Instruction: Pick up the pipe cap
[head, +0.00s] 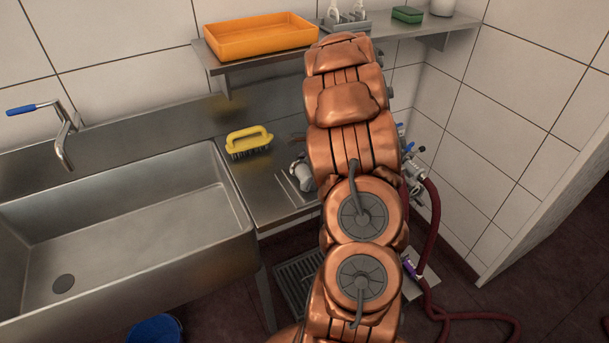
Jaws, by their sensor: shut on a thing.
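My copper-coloured arm runs up the middle of the head view and covers much of the wall corner and the right end of the counter. My gripper is not visible; the arm hides it. I cannot make out the pipe cap for certain. A small grey metal piece (301,175) shows at the arm's left edge over the steel counter, partly hidden; I cannot tell what it is. Metal valve fittings (413,172) with blue handles stick out to the right of the arm, partly covered by it.
A steel sink (120,235) and tap (63,135) are at the left. A yellow brush (249,142) lies on the counter. An orange tray (262,38) and a green sponge (407,14) sit on the wall shelf (222,64). A red hose (434,225) runs to the floor.

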